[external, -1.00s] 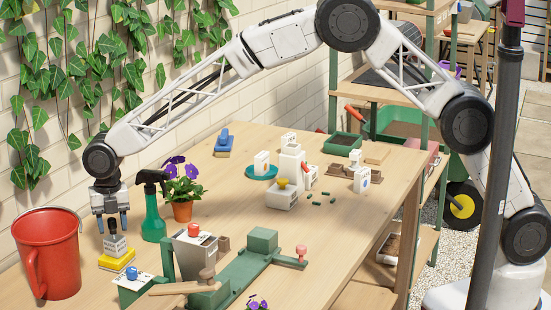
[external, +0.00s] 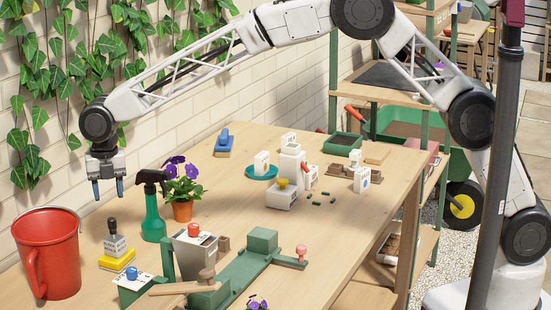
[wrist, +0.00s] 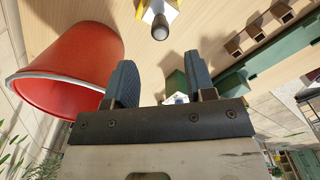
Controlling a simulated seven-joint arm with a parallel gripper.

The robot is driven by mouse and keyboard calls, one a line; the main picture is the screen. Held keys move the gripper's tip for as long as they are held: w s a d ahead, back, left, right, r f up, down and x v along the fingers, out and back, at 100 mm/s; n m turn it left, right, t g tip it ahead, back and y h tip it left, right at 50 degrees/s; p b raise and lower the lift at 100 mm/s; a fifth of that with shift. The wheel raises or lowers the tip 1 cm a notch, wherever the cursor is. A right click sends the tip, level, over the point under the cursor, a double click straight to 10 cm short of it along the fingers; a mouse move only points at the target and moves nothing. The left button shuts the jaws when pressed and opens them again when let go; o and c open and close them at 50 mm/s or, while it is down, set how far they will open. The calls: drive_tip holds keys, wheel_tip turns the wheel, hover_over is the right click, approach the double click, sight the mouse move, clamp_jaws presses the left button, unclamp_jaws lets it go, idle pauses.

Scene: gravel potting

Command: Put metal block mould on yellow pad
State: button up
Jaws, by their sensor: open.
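The metal block mould (external: 115,244) is a small grey block with printed marks and a dark upright handle. It stands upright on the yellow pad (external: 118,260), near the red bucket. In the wrist view the dark round handle top (wrist: 160,28) shows at the top edge, with a bit of the yellow pad (wrist: 172,12) beside it. My gripper (external: 108,196) is open and empty, its blue fingers pointing down, well above the mould and apart from it. The open fingers also show in the wrist view (wrist: 158,80).
A red bucket (external: 47,255) stands left of the pad. A green spray bottle (external: 153,215) and a potted purple flower (external: 182,190) stand to the right. A green press-like frame (external: 235,278) lies in front.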

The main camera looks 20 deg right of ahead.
drive_tip(key=shift+r, duration=1.75)
drive_tip(key=shift+w+d, duration=0.1)
